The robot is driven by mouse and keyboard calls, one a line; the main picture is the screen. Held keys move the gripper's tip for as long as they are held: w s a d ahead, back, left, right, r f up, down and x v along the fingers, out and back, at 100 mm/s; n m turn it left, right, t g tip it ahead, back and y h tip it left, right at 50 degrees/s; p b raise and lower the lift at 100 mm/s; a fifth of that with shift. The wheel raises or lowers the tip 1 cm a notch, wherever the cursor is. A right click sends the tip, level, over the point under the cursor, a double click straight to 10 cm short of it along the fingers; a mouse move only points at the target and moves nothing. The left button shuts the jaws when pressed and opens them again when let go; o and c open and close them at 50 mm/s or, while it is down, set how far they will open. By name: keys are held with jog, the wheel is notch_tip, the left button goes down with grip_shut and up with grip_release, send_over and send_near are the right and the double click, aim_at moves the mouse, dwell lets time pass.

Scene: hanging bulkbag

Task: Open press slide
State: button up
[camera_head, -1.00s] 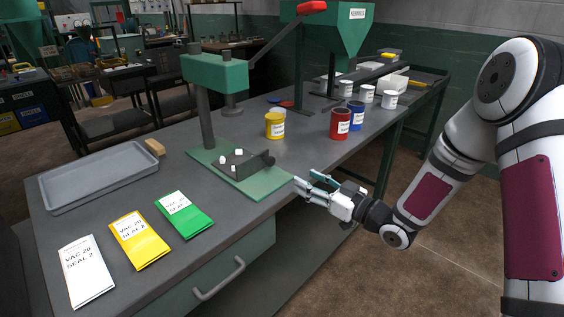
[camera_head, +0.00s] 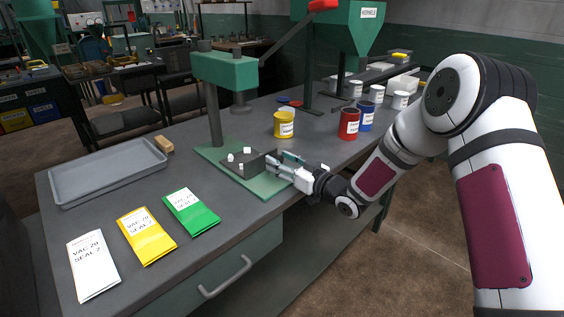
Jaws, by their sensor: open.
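The green press (camera_head: 226,70) stands on the workbench, with a red-tipped lever (camera_head: 322,5) raised to the upper right. The dark press slide (camera_head: 241,167) sits on the press's green base plate (camera_head: 214,153), with several small white pieces on it. My gripper (camera_head: 275,160) is open at the right end of the slide. Its fingers are at or around the slide's knob, which they hide. I cannot tell whether they touch it.
A grey tray (camera_head: 75,190) lies at the left. White (camera_head: 92,262), yellow (camera_head: 147,240) and green (camera_head: 205,221) packets lie along the front edge. Yellow (camera_head: 284,125), red (camera_head: 348,124) and blue (camera_head: 366,119) cans stand behind my gripper.

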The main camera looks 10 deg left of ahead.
grip_shut()
jog(key=p+v, duration=0.2)
jog(key=v, duration=1)
jog(key=shift+s+d, duration=0.25)
grip_release()
jog(key=v, duration=1.2)
